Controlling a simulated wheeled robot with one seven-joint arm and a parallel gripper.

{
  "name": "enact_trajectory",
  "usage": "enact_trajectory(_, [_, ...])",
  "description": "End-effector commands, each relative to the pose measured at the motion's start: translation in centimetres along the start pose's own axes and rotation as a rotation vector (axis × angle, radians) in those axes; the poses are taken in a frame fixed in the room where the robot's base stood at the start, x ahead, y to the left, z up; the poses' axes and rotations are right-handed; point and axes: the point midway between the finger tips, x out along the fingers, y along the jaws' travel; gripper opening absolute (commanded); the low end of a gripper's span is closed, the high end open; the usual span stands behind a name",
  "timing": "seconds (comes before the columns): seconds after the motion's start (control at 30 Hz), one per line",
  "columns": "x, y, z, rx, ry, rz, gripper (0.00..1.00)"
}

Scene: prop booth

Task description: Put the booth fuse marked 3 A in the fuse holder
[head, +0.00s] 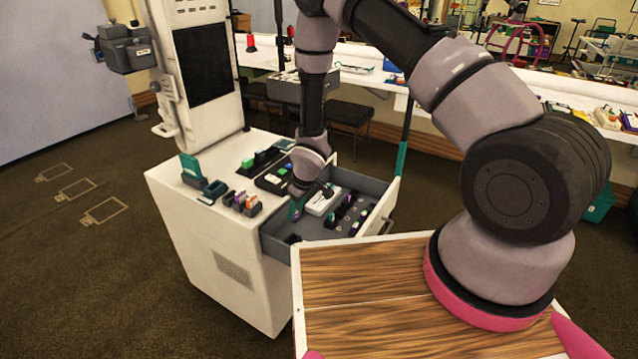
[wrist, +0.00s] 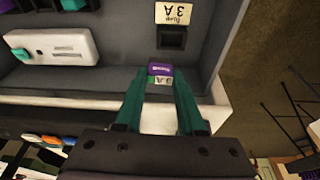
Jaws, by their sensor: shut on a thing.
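In the wrist view, my gripper (wrist: 160,80) has its green fingers closed on a small fuse (wrist: 160,70) with a purple top and a pale "3 A" marking. In the head view, my gripper (head: 296,210) is at the left part of the open grey drawer (head: 280,228); the fuse cannot be made out there. I cannot tell for sure which fitting is the fuse holder; a teal open-lidded part (head: 190,170) stands on the white cabinet top.
The drawer also holds a white case (head: 322,200) and rows of small coloured pieces (head: 352,213). On the white cabinet (head: 215,250) stand a rack of coloured pieces (head: 242,202) and dark trays. A tall white panel (head: 200,75) rises behind.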

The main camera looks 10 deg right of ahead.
Motion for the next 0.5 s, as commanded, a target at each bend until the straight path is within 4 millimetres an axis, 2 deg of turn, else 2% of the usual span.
enact_trajectory(0.1, [1.7, -1.4, 0.2, -0.039, -0.002, -0.013, 0.0])
enact_trajectory(0.2, [2.3, -1.8, 0.2, -0.054, 0.0, -0.018, 0.0])
enact_trajectory(0.5, [3.7, -1.9, 0.7, -0.056, -0.002, -0.02, 0.0])
